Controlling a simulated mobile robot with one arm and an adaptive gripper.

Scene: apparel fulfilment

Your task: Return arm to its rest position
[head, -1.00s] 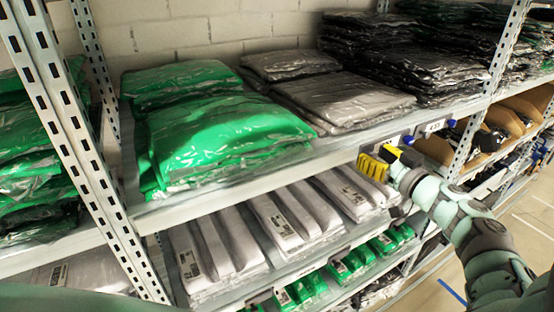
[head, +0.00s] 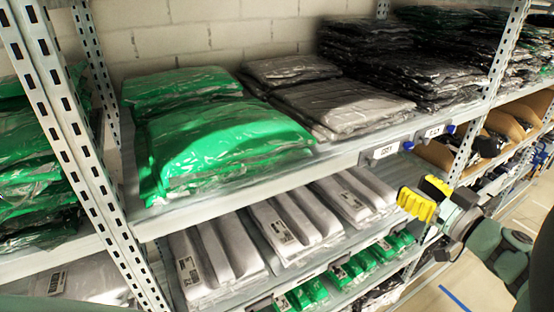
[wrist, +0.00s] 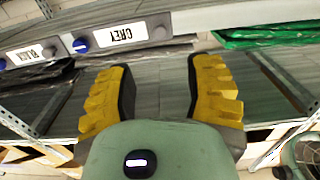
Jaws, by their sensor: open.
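My gripper (head: 426,196) has yellow ribbed fingers and shows at the right of the head view, in front of the shelf rack and below the upper shelf's front edge. My arm reaches it from the right edge of the picture. In the wrist view my gripper (wrist: 160,95) has its two fingers spread wide apart, with nothing between them. It holds nothing.
The upper shelf (head: 240,180) bears green bagged garments (head: 222,138), grey ones (head: 340,103) and black ones (head: 425,75). White packs (head: 285,225) lie on the shelf below. A metal upright (head: 75,150) stands at left. Open floor (head: 440,290) lies at lower right.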

